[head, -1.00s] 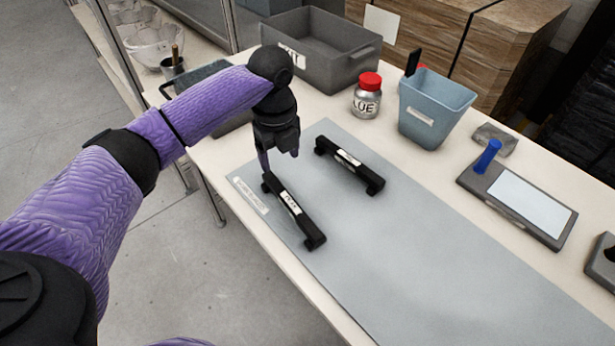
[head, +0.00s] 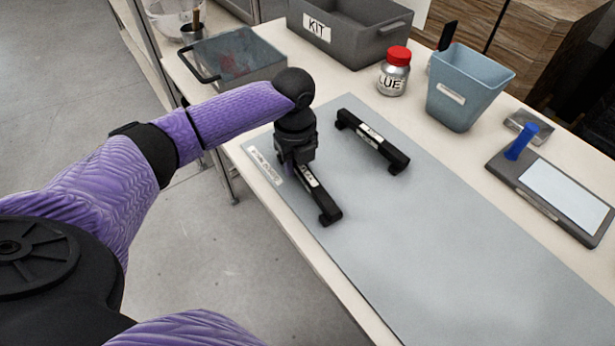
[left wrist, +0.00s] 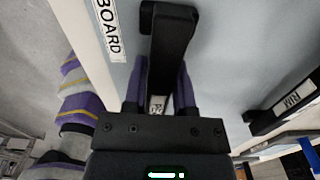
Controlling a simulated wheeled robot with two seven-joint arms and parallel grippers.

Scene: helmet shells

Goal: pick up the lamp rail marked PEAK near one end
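The lamp rail marked PEAK (head: 325,205) is a black bar with a white label. It lies near the left edge of the grey mat. My left gripper (head: 297,172) points down over its far part, away from its near end. In the left wrist view the rail (left wrist: 172,45) runs between the two purple fingers (left wrist: 162,85), which sit close along both its sides and look shut on it. Its label is partly hidden there. A second black rail (head: 372,142) lies to the right; its label reads RIM in the left wrist view (left wrist: 292,103). My right gripper is out of view.
The grey mat (head: 430,240) is clear toward the front right. Behind it stand a grey KIT bin (head: 365,40), a red-lidded jar (head: 393,75) and a blue bin (head: 462,95). A translucent bin (head: 235,62) stands behind my arm. A tablet-like board (head: 560,195) lies right.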

